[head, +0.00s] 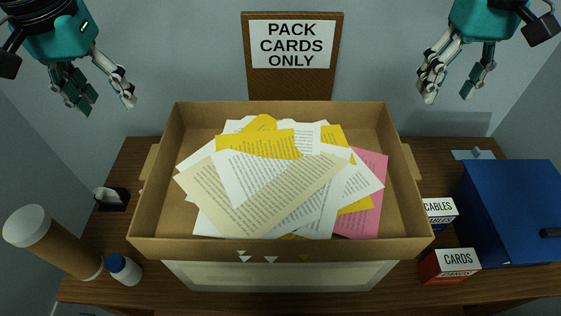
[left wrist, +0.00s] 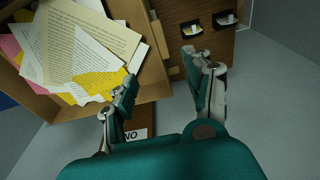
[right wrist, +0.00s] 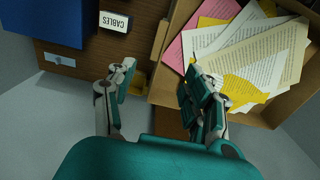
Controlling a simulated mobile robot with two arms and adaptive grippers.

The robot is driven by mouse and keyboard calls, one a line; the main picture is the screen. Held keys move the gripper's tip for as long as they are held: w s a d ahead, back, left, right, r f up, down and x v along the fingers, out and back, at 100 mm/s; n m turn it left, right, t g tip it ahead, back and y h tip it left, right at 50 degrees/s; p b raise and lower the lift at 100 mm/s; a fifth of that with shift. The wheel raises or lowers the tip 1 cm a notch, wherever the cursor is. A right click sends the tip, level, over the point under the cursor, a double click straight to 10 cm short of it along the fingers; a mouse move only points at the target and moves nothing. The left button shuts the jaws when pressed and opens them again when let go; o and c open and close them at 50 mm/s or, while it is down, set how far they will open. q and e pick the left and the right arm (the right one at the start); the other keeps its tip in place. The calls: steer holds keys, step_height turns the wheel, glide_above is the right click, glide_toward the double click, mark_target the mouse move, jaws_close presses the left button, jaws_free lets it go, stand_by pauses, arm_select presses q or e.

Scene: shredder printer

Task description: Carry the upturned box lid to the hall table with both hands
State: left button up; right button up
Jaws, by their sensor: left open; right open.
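The upturned box lid (head: 272,248) is a shallow brown cardboard tray heaped with white, cream, yellow and pink printed sheets (head: 270,180). It sits in the middle of the wooden table, with a small tab on its left and right sides. My left gripper (head: 104,108) is open and empty, above and beyond the lid's far left corner. My right gripper (head: 448,98) is open and empty, above and beyond its far right corner. The lid also shows in the left wrist view (left wrist: 153,95) and the right wrist view (right wrist: 162,88), apart from the fingers.
A sign reading "PACK CARDS ONLY" (head: 291,45) stands behind the lid. A brown cylinder (head: 50,240) and a blue-capped bottle (head: 124,268) stand left. A CABLES box (head: 439,211), a CARDS box (head: 450,265) and a blue box (head: 515,210) stand right. A pale panel (head: 280,276) lies under the front edge.

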arm_select(q)
steer(key=shift+s, duration=0.1)
arm_select(e)
steer(key=shift+s, duration=0.1)
arm_select(q)
steer(key=shift+f, duration=0.1)
arm_select(e)
steer(key=shift+f, duration=0.1)
arm_select(q)
glide_toward(151, 159)
steer(key=f, duration=0.3)
steer(key=w+f, duration=0.1)
steer(key=f, duration=0.5)
steer(key=shift+w+d+f, duration=0.1)
steer(key=shift+w+f, duration=0.05)
steer(key=shift+w, duration=0.05)
arm_select(e)
glide_toward(410, 160)
step_height(410, 160, down, 10)
steer(key=shift+r, duration=0.2)
arm_select(q)
jaws_close()
arm_select(e)
jaws_close()
